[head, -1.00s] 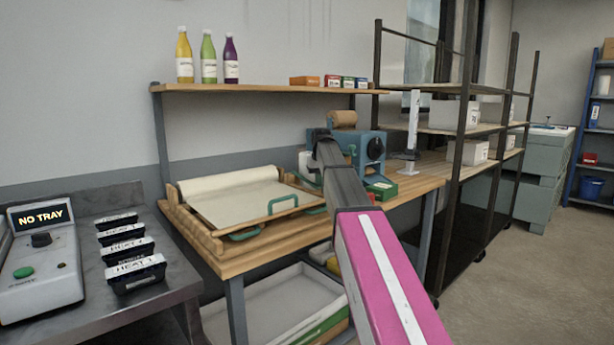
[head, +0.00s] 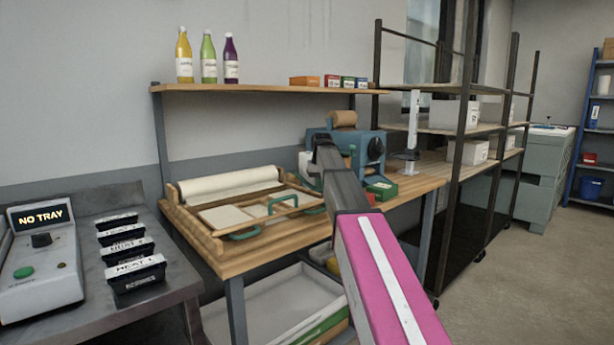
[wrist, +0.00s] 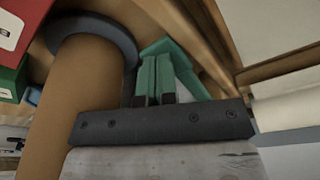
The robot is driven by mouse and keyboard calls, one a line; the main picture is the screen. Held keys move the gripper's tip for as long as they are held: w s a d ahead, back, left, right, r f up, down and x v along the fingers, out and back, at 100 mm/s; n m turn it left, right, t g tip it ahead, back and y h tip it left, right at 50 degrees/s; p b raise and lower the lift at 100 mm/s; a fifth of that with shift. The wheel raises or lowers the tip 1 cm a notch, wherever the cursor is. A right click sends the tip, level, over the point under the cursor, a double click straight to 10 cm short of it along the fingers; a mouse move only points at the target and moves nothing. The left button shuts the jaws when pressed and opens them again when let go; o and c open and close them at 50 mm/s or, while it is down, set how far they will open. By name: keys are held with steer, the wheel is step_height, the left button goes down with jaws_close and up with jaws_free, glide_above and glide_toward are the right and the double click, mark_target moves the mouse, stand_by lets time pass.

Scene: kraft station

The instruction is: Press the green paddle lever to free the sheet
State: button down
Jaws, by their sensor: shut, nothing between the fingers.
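The green paddle lever (wrist: 157,47) shows at the top middle of the wrist view, beside a brown paper roll (wrist: 88,105). In the head view my arm hides the gripper and most of the lever, in front of the blue dispenser (head: 374,148). A cream sheet (head: 224,216) lies in the wooden frame (head: 212,244), short of the white roll (head: 228,184) behind it.
Green handles (head: 283,197) stand on the frame. Bottles (head: 208,60) and small boxes stand on the shelf above. Dark racks (head: 463,150) rise at the right. A device reading "NO TRAY" (head: 42,255) is at the left.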

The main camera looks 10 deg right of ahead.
step_height(320, 180, up, 11)
stand_by(1.3)
